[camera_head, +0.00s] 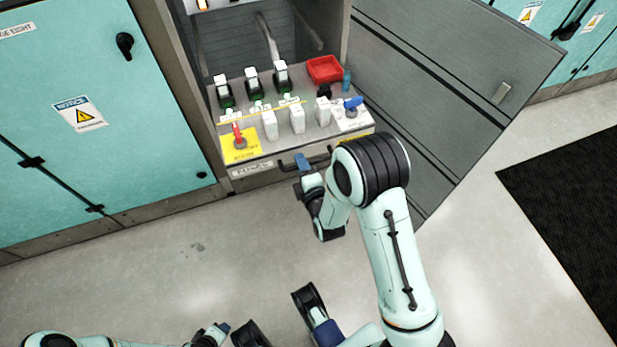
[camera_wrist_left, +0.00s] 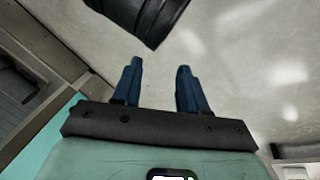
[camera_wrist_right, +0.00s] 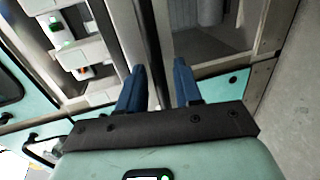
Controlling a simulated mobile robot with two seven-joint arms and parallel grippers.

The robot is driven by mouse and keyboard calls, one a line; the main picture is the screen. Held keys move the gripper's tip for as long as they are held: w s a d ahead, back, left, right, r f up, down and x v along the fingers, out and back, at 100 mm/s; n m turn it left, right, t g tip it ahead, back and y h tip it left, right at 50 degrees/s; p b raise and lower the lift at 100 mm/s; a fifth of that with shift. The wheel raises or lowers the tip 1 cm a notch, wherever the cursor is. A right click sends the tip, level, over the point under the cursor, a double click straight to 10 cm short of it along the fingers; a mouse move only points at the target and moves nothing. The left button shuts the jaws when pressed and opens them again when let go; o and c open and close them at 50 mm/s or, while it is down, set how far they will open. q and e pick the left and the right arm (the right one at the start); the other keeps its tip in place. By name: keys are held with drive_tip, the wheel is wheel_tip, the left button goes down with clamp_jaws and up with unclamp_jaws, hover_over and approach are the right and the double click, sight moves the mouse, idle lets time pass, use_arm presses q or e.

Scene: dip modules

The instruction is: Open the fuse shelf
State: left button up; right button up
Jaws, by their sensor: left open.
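The fuse shelf (camera_head: 267,154) sits in the open cabinet in the head view, its labelled front panel (camera_head: 252,169) roughly in line with the cabinet frame. A dark bar handle (camera_head: 285,166) runs along that front. My right gripper (camera_head: 303,163) is at the handle, its blue fingers partly hidden by the wrist. In the right wrist view the fingers (camera_wrist_right: 159,66) stand apart with a bar seen between them; contact cannot be told. My left gripper (camera_wrist_left: 158,64) is open and empty over the floor, low in the head view.
The shelf carries white fuse blocks (camera_head: 297,119), a red tray (camera_head: 325,69), a yellow plate with a red switch (camera_head: 240,143) and a blue-handled switch (camera_head: 353,103). The grey cabinet door (camera_head: 430,80) stands open on the right. Teal cabinets (camera_head: 75,60) flank left. Floor in front is clear.

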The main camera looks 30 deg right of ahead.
use_arm(q)
drive_tip(key=s+d+r+g+h+p, duration=0.1)
drive_tip(key=s+d+r+g+p, duration=0.2)
drive_tip(key=s+r+p, duration=0.5)
drive_tip(key=shift+s+d+r+m+h+p, duration=0.35)
drive_tip(key=shift+s+d+r, duration=0.35)
drive_tip(key=shift+s, duration=0.35)
use_arm(e)
drive_tip(key=v, duration=1.2)
drive_tip(key=shift+s, duration=0.35)
drive_tip(key=shift+r, duration=0.1)
drive_tip(key=s+a+f+m+g+y+p, duration=0.35)
drive_tip(key=s+f+m+g+p, duration=0.35)
drive_tip(key=s+f+m+g, duration=0.3)
use_arm(q)
wheel_tip(320, 180, up, 10)
drive_tip(key=w+p, duration=0.1)
drive_tip(key=p, duration=0.2)
drive_tip(key=shift+w+g+p, duration=0.25)
drive_tip(key=shift+g+p, duration=0.05)
use_arm(e)
drive_tip(key=s+a+r+m+g+y, duration=0.2)
drive_tip(key=s+a+m+g+y, duration=0.2)
drive_tip(key=s+a+m+g, duration=0.2)
drive_tip(key=s+a+m, duration=0.1)
drive_tip(key=s+m, duration=0.1)
drive_tip(key=m, duration=0.1)
drive_tip(key=shift+s+a+r, duration=0.3)
drive_tip(key=shift+s+r, duration=0.1)
